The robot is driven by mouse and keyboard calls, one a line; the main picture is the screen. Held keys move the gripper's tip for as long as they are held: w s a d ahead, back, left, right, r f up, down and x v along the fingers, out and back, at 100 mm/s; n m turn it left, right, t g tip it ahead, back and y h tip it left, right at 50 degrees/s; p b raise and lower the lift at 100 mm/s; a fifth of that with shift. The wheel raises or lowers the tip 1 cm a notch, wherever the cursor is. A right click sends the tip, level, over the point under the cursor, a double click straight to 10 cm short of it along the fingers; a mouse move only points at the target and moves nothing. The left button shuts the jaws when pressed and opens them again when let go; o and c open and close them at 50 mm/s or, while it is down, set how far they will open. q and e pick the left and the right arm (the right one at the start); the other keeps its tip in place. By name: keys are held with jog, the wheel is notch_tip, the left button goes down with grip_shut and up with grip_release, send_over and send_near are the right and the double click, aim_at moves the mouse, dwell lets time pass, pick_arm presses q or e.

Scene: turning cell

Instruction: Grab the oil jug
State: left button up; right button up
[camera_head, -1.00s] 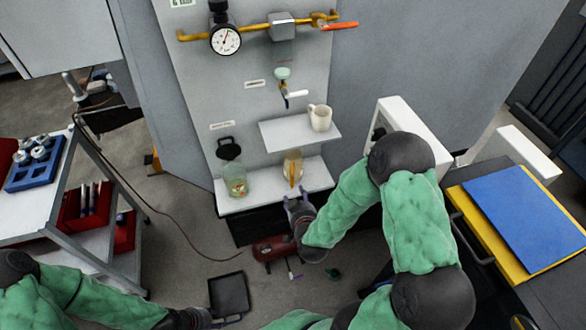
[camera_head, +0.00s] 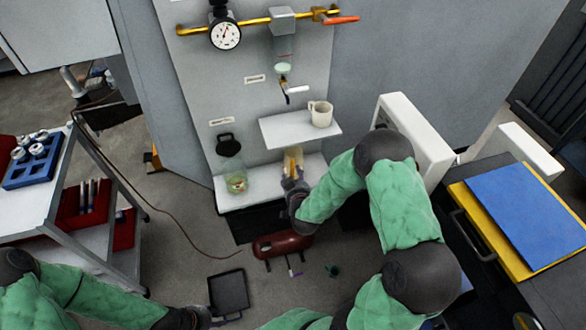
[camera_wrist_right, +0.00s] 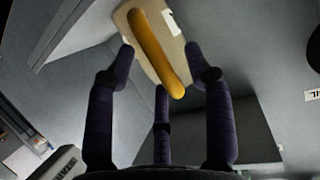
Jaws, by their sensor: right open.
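The oil jug (camera_head: 290,157), a pale container with a yellow upright handle, stands on the lower white shelf. In the right wrist view the jug (camera_wrist_right: 150,28) shows its beige body, yellow handle and a white label. My right gripper (camera_head: 293,178) is directly in front of it. In the wrist view my right gripper (camera_wrist_right: 165,65) is open, with fingers spread to either side of the jug's lower part and the handle between them. Contact cannot be told. My left gripper (camera_head: 200,318) is low at the bottom, beside a black tray; its fingers are unclear.
A glass jar (camera_head: 235,180) stands left of the jug on the lower shelf (camera_head: 262,190). The upper shelf (camera_head: 290,130), holding a cream mug (camera_head: 320,114), overhangs close by. A red tank (camera_head: 283,244) and the black tray (camera_head: 229,290) are on the floor below.

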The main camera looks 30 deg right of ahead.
jog(key=shift+x, duration=0.8)
jog(key=shift+c, duration=0.3)
jog(key=shift+s, duration=0.1)
grip_shut()
jog(key=shift+r, duration=0.1)
jog(key=shift+r, duration=0.2)
